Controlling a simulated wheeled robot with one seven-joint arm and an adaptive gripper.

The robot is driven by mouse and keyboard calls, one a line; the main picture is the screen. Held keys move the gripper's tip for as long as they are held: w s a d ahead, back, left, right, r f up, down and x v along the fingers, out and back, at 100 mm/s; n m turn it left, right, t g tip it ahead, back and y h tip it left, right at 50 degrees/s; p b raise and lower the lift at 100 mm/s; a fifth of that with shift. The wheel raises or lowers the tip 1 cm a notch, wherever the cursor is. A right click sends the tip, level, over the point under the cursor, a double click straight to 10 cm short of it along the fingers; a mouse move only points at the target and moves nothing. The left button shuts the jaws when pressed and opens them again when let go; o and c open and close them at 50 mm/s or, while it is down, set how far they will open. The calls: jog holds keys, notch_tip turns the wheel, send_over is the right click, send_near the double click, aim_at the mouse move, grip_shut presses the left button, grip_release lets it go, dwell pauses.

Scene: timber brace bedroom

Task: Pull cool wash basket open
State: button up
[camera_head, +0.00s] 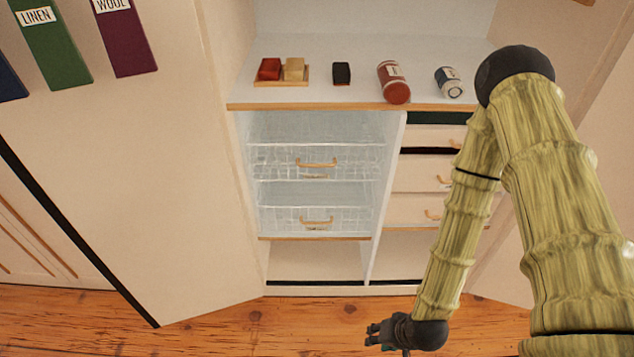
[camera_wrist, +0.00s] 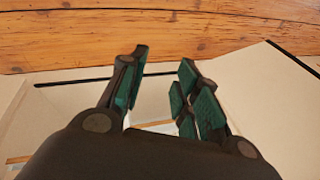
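Two wire baskets sit one above the other in the left bay of the open wardrobe. The upper basket (camera_head: 281,162) and the lower basket (camera_head: 276,216) each have a wooden handle, the upper handle (camera_head: 316,163) and the lower handle (camera_head: 316,220), with a small label below it. The labels are too small to read, so I cannot tell which is the cool wash basket. Both appear pushed in. My gripper (camera_head: 372,335) is low over the wooden floor, below and right of the baskets, touching neither. In the wrist view its fingers (camera_wrist: 158,88) are apart and empty.
Drawers (camera_head: 420,174) stand right of the baskets. An open door (camera_head: 130,170) flanks the left. Floor (camera_head: 230,325) in front is clear.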

jog(key=w+a+m+t+y+b, duration=0.15)
jog(key=w+a+b, duration=0.25)
jog(key=w, duration=0.6)
jog(key=m+t+y+b, duration=0.3)
jog(key=t+y+b, duration=0.65)
jog(key=b, duration=0.35)
send_near(321, 169)
jog(key=s+r, duration=0.4)
jog(key=s, duration=0.1)
jog(key=b+x, duration=0.1)
jog(key=x, duration=0.9)
jog(key=shift+w, duration=0.3)
jog(key=shift+c, duration=0.2)
grip_shut()
